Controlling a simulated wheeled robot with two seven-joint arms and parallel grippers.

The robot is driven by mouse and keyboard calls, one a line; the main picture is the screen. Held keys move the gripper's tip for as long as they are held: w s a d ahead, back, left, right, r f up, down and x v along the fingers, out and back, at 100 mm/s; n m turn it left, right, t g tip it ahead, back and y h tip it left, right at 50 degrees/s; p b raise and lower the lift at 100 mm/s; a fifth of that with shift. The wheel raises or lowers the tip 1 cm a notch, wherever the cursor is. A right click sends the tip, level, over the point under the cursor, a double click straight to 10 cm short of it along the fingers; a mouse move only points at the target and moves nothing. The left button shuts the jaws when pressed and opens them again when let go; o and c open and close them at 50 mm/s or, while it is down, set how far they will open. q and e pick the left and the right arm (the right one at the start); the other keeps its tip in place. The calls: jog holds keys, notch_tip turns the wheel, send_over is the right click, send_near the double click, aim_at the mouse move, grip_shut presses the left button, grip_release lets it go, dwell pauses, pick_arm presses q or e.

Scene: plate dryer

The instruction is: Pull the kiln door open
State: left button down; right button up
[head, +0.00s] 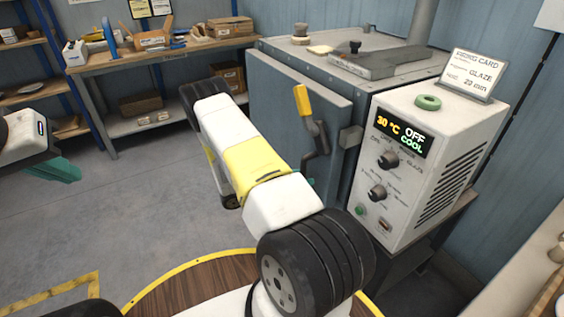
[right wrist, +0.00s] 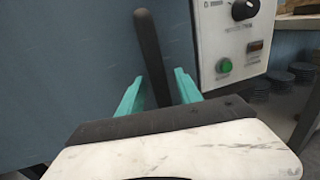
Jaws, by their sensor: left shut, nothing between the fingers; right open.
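The kiln door (head: 277,98) is the blue-grey front panel of the kiln; it looks closed or nearly so. A lever with a yellow grip (head: 303,100) and a dark shank stands on the door near its right edge. In the right wrist view a dark upright bar handle (right wrist: 150,50) stands before the blue door (right wrist: 70,60). My right gripper (right wrist: 159,77) is open, with its teal fingers on either side of the bar's lower part; contact cannot be told. In the head view my arm mostly hides it. My left gripper (head: 55,170) is shut and empty at far left, away from the kiln.
A white control box (head: 440,140) with knobs and a lit display reading OFF and COOL adjoins the kiln on the right. A workbench (head: 165,55) with boxes stands behind left, and shelving (head: 35,75) at far left. The grey floor (head: 130,200) left of the door is clear.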

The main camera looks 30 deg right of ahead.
jog(key=shift+c, duration=0.2)
grip_shut()
dwell(1.2)
